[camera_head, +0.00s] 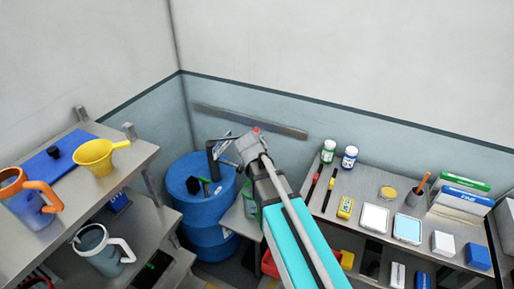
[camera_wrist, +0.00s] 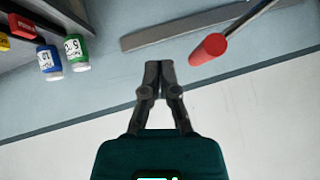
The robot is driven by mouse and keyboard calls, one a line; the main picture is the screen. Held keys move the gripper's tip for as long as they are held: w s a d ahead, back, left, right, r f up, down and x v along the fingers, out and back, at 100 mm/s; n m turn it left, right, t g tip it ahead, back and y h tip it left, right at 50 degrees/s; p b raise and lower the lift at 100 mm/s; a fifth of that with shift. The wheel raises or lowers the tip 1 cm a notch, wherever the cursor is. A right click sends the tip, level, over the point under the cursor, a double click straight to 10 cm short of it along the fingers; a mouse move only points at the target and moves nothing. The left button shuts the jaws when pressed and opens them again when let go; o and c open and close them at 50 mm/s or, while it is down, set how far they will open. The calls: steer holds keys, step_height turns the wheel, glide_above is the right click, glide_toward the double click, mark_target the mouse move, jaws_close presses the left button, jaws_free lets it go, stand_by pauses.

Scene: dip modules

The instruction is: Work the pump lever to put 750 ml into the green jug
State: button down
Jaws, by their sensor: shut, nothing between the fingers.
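A blue drum (camera_head: 203,205) stands in the corner in the head view, with a dark pump (camera_head: 213,158) on top. The pump lever's red grip (camera_wrist: 208,48) on a metal rod shows in the wrist view, right of my gripper (camera_wrist: 159,66). My gripper is shut and empty, apart from the grip. In the head view my wrist covers most of the lever, and a small red tip (camera_head: 256,129) shows above it. A greenish vessel (camera_head: 249,203), perhaps the green jug, stands beside the drum, largely hidden by my arm; its fill cannot be seen.
Left shelves hold a yellow scoop (camera_head: 97,156), an orange-handled jug (camera_head: 29,199) and a grey jug (camera_head: 101,250). A right bench carries a green-labelled bottle (camera_head: 328,151), a blue bottle (camera_head: 349,157), and several small items. A metal rail (camera_head: 250,121) runs along the wall behind.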

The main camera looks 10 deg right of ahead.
steer(key=s+d+f+n+g+y+b, duration=0.1)
steer(key=s+f+n+g, duration=0.3)
steer(key=s, duration=0.7)
steer(key=s+d+f+n+g+y+b, duration=0.2)
steer(key=s+f, duration=0.4)
steer(key=s, duration=0.5)
steer(key=d+n+g+b, duration=0.1)
steer(key=d+n+g, duration=0.1)
steer(key=shift+d+g, duration=0.2)
steer(key=shift+g, duration=0.2)
steer(key=shift+w, duration=0.1)
